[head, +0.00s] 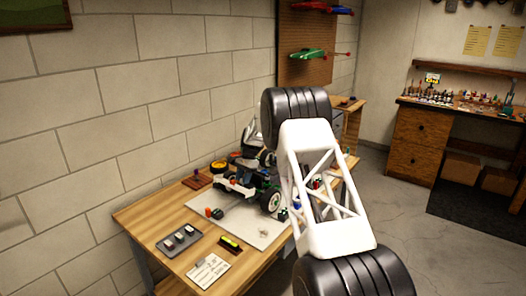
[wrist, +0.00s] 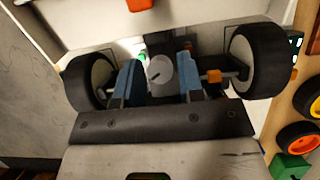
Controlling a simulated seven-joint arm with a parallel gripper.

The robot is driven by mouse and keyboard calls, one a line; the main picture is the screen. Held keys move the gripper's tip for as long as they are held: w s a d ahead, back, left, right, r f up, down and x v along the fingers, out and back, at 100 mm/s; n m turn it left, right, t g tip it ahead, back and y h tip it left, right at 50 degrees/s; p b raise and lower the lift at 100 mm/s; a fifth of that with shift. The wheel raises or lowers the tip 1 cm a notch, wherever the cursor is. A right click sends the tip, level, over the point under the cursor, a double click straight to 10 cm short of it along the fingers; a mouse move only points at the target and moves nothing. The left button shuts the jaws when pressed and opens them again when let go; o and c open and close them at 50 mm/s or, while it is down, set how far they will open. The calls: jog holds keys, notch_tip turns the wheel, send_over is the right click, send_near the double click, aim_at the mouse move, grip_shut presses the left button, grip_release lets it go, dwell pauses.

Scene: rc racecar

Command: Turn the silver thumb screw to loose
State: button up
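The silver thumb screw (wrist: 160,71) shows in the wrist view as a round grey disc with a dark mark, at the middle of the car between its two wheels. My gripper (wrist: 158,75) has one blue-grey finger on each side of the disc. The fingers stand apart, with narrow gaps seeming to show beside the disc; how deep they reach around it is unclear. The RC car (head: 245,186) stands on a pale mat on the workbench in the head view. There my arm covers part of the bench, and neither gripper nor screw can be made out.
The wooden workbench (head: 160,212) stands against the block wall. On it are a grey tray (head: 179,241), a yellow-and-black item (head: 230,244) and a paper card (head: 208,270). Loose wheels (wrist: 300,140) and a green block (wrist: 290,167) lie at the right of the wrist view.

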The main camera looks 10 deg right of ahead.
jog(key=m+t, duration=0.1)
jog(key=m, duration=0.3)
jog(key=shift+d+y, duration=0.1)
jog(key=shift+y, duration=0.2)
jog(key=m+t, duration=0.2)
jog(key=m, duration=0.2)
jog(key=shift+s+m, duration=0.15)
jog(key=shift+m, duration=0.15)
jog(key=v, duration=0.8)
jog(key=s+d+r+n, duration=0.1)
jog(key=s+r+n, duration=0.1)
jog(key=s+r, duration=0.5)
jog(key=s+d+r+n+t, duration=0.1)
jog(key=s+d+r+n, duration=0.1)
jog(key=s+r, duration=0.6)
jog(key=shift+s+d+n+h, duration=0.4)
jog(key=shift+s+n, duration=0.1)
jog(key=shift+s, duration=1.65)
jog(key=shift+s, duration=0.1)
